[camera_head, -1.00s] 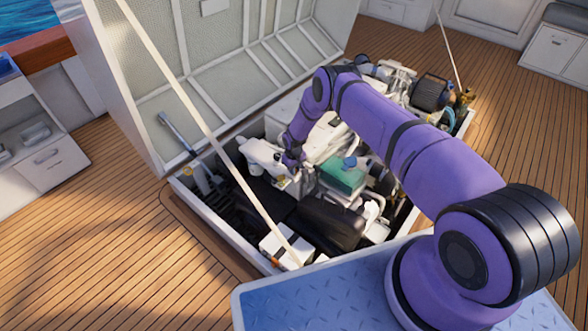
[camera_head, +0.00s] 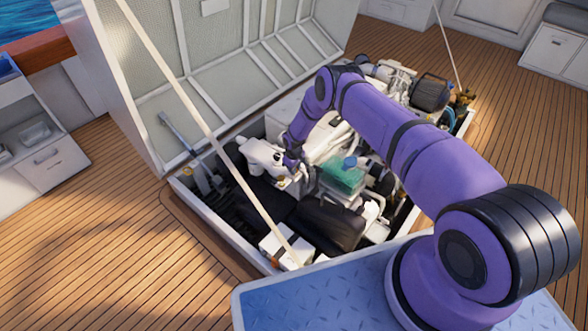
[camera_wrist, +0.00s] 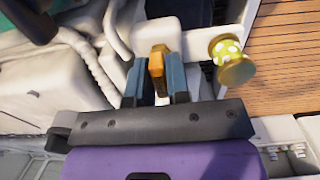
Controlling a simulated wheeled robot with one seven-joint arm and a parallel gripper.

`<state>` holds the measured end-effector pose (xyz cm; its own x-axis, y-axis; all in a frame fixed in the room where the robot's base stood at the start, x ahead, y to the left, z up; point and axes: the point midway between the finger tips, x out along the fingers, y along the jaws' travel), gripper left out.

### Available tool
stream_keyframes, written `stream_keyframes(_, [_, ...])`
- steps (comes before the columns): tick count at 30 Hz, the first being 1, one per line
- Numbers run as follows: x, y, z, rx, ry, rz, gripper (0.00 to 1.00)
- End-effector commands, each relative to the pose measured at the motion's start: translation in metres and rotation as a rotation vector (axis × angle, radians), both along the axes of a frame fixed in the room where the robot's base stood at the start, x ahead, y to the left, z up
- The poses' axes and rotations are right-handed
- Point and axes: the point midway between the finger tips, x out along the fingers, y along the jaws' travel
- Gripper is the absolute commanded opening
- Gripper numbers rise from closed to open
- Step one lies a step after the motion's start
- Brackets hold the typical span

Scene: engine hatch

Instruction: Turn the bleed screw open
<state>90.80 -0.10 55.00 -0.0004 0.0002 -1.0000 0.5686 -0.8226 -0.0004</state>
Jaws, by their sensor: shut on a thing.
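The bleed screw (camera_wrist: 157,62) shows in the wrist view as a small orange-brass piece between the two blue-grey fingers. My gripper (camera_wrist: 157,80) is shut on it, with a finger on either side. In the head view my gripper (camera_head: 289,168) is down in the engine hatch beside a white engine part. The screw is too small to make out there.
In the head view a teal box (camera_head: 343,175) and a black case (camera_head: 325,224) are nearby. A pale strut (camera_head: 205,130) crosses the hatch.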

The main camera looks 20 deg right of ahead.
Motion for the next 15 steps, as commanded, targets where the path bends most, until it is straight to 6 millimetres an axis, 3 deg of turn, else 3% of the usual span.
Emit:
stream_keyframes(1, [0.0004,0.0000,0.0004,0.000,0.000,0.000,0.00])
stream_keyframes(2, [0.0004,0.0000,0.0004,0.000,0.000,0.000,0.24])
stream_keyframes(4, [0.0004,0.0000,0.0004,0.000,0.000,0.000,0.40])
stream_keyframes(15, [0.0007,0.0000,0.0037,0.000,-0.001,-0.001,0.42])
